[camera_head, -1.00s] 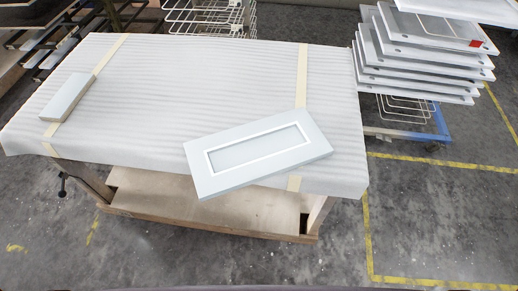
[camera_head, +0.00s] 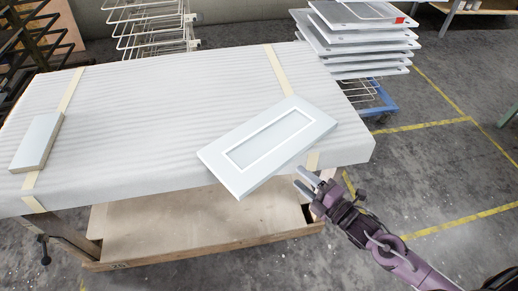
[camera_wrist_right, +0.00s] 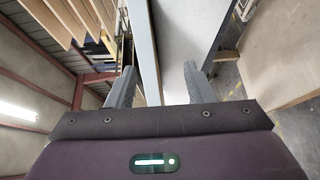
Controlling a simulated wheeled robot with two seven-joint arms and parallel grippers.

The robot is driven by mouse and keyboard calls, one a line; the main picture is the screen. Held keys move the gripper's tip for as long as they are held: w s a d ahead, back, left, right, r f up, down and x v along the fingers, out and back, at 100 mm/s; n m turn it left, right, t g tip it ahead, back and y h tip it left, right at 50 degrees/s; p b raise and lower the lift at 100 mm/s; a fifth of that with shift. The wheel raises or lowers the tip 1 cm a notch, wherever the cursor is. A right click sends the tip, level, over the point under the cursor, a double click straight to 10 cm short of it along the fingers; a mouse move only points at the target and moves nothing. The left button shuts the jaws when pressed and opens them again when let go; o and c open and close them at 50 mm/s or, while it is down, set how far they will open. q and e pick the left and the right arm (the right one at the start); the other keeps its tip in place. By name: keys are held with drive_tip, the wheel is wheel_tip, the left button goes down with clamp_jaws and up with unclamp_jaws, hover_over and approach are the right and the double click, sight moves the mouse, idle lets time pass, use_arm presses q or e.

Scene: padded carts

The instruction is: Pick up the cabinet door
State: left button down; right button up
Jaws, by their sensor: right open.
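The cabinet door (camera_head: 292,138), a pale panel with a recessed centre, lies flat and at an angle on the padded cart (camera_head: 150,130). Its near corner juts past the cart's front edge. My right gripper (camera_head: 296,176) is open and empty, just right of the door's near long side and close to the cart's front edge. In the right wrist view, a pale edge, which looks like the door (camera_wrist_right: 144,45), runs ahead between the spread fingers (camera_wrist_right: 159,70). I cannot tell if they touch it. My left gripper is out of view.
A narrow pale block (camera_head: 38,143) lies on the cart's left side. A rack of stacked panels (camera_head: 360,45) stands behind right, and a wire rack (camera_head: 150,30) stands behind the cart. The floor to the right is open, with yellow lines.

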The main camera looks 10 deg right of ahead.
sight(288, 162)
drive_tip(key=shift+w+a+r+n+p, duration=0.2)
drive_tip(key=shift+w+a+r, duration=0.15)
drive_tip(key=shift+w, duration=0.25)
drive_tip(key=shift+w+a+r+n+p, duration=0.1)
drive_tip(key=shift+w+a+r+p, duration=0.15)
drive_tip(key=shift+w, duration=0.35)
drive_tip(key=x, duration=0.1)
drive_tip(key=p+x, duration=0.1)
drive_tip(key=x, duration=0.2)
drive_tip(key=shift+w+a+r, duration=0.1)
drive_tip(key=shift+w+r, duration=0.05)
drive_tip(key=shift+r, duration=0.25)
drive_tip(key=shift+w+a+f+p, duration=0.15)
drive_tip(key=shift+w+a+p, duration=0.15)
drive_tip(key=shift+w, duration=0.1)
drive_tip(key=shift+d, duration=0.1)
drive_tip(key=c, duration=1)
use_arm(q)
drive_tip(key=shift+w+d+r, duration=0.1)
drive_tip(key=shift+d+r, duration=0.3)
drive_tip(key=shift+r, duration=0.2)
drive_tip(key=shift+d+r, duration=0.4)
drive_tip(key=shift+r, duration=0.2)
use_arm(e)
clamp_jaws()
drive_tip(key=shift+w+r+y, duration=0.1)
drive_tip(key=shift+r+y, duration=0.2)
